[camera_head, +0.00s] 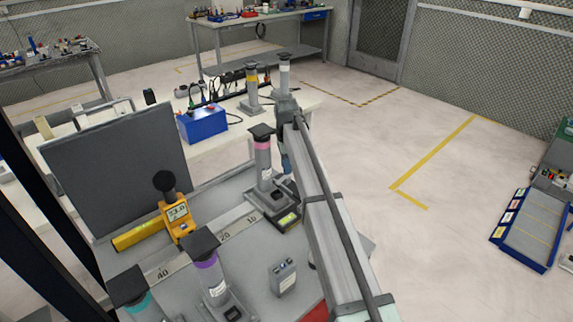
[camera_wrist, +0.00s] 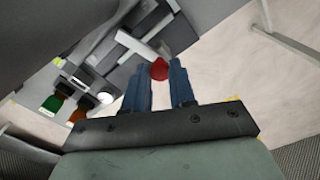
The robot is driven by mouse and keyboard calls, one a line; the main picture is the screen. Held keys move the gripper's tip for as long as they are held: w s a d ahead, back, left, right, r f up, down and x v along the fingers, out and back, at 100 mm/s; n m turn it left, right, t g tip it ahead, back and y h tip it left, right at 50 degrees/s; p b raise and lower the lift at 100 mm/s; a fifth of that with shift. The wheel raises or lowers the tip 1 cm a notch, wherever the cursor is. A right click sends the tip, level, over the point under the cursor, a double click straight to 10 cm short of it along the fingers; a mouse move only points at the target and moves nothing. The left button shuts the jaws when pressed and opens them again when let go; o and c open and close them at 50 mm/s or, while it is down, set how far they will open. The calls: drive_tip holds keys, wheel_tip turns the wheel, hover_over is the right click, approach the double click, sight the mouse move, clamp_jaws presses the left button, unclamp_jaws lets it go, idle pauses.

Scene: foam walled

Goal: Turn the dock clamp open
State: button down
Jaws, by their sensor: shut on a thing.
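In the wrist view, the two blue fingers of my gripper (camera_wrist: 159,80) stand on either side of a small red knob (camera_wrist: 159,69), shut on it at the tips. The knob looks like the dock clamp's handle; a pale bar and dark blocks (camera_wrist: 140,45) lie just beyond it. In the head view, my gripper (camera_head: 286,162) is mostly hidden behind my arm, with a blue finger showing beside the pink-banded cylinder (camera_head: 263,158). That cylinder stands upright in a grey dock base (camera_head: 262,203). The knob is hidden in the head view, and the clamp's angle cannot be told.
Purple-banded (camera_head: 211,275) and teal-banded (camera_head: 133,293) cylinders stand nearer on the bench. A yellow meter (camera_head: 176,215) and a small grey box (camera_head: 283,277) are there too. A dark upright panel (camera_head: 118,165) borders the left. A blue box (camera_head: 202,123) stands beyond. The floor at right is mostly clear.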

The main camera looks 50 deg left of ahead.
drive_tip(key=shift+n, duration=1.5)
drive_tip(key=c, duration=0.9)
unclamp_jaws()
drive_tip(key=shift+c, duration=0.2)
